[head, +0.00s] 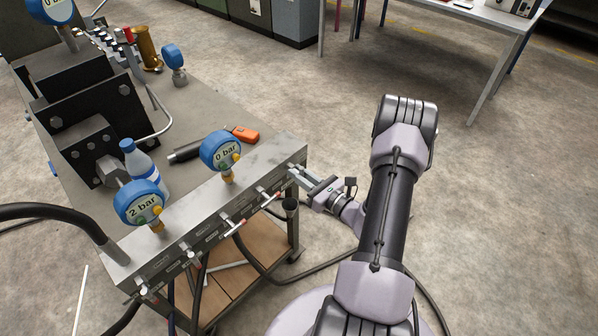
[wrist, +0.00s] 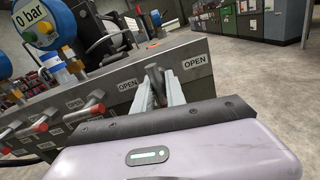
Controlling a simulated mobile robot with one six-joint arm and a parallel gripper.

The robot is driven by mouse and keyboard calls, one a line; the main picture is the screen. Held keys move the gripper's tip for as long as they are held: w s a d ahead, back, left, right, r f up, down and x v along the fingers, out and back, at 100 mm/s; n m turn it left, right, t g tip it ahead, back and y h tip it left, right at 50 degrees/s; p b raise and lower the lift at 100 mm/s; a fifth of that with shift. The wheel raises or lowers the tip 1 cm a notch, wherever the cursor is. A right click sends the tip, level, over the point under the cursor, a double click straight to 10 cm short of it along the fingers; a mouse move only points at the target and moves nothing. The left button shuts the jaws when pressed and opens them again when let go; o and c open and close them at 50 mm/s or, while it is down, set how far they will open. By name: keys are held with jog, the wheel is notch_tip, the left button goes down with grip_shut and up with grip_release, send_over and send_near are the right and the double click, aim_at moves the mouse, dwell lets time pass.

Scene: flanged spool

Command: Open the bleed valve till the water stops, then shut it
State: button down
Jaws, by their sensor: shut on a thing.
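A steel manifold block (head: 215,205) runs along the front edge of the bench. My gripper (head: 297,174) is at its right end, and its fingers touch or nearly touch the block's face. In the wrist view my gripper (wrist: 159,92) is shut on a small dark grey valve part (wrist: 154,76), which I take as the bleed valve. The fingers hide most of it, so its turn position is unclear. OPEN labels (wrist: 194,61) show on both sides of it. A blue gauge (head: 221,152) reads 0 bar and another (head: 138,202) reads 2 bar. I can make out no water stream.
Red-tipped valve levers (head: 232,228) line the block's front, left of my gripper. Hoses hang beneath. A bottle (head: 143,165) and an orange tool (head: 245,134) are on the bench.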

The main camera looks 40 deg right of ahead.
jog(key=shift+m, duration=0.6)
jog(key=c, duration=1.4)
grip_release()
jog(key=shift+c, duration=0.2)
jog(key=s+d+p, duration=0.1)
jog(key=s+p, duration=0.2)
jog(key=s, duration=1.4)
jog(key=shift+s+d+p, duration=0.15)
jog(key=shift+s+p, duration=0.05)
jog(key=shift+p, duration=0.1)
jog(key=shift+r, duration=0.1)
